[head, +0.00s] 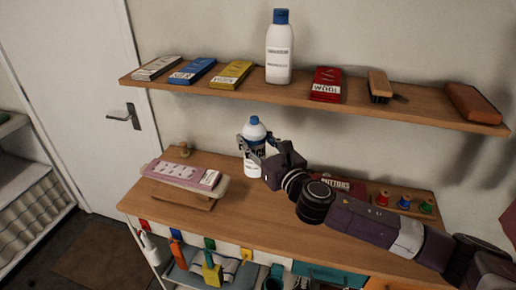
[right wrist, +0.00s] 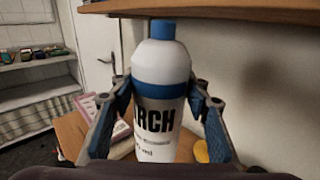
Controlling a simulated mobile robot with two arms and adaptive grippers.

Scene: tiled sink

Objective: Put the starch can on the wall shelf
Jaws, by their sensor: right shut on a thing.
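The starch can (head: 253,129) is white with a blue cap and a blue band. It is upright in my right gripper (head: 256,144), whose fingers are shut on its two sides. In the right wrist view the can (right wrist: 160,118) shows the letters "RCH" between the blue fingers. The wooden wall shelf (head: 200,88) runs along the wall, higher than the can in the head view. I cannot tell whether the can's base touches the worktop, as its bottom is partly hidden. My left gripper is not in view.
On the shelf stand flat boxes, a white bottle (head: 279,55), a red box (head: 326,83), a brush (head: 379,86) and a brown block (head: 473,103). Bare shelf shows between several of them. The worktop (head: 250,222) holds a small ironing board (head: 180,178) and thread spools (head: 405,202).

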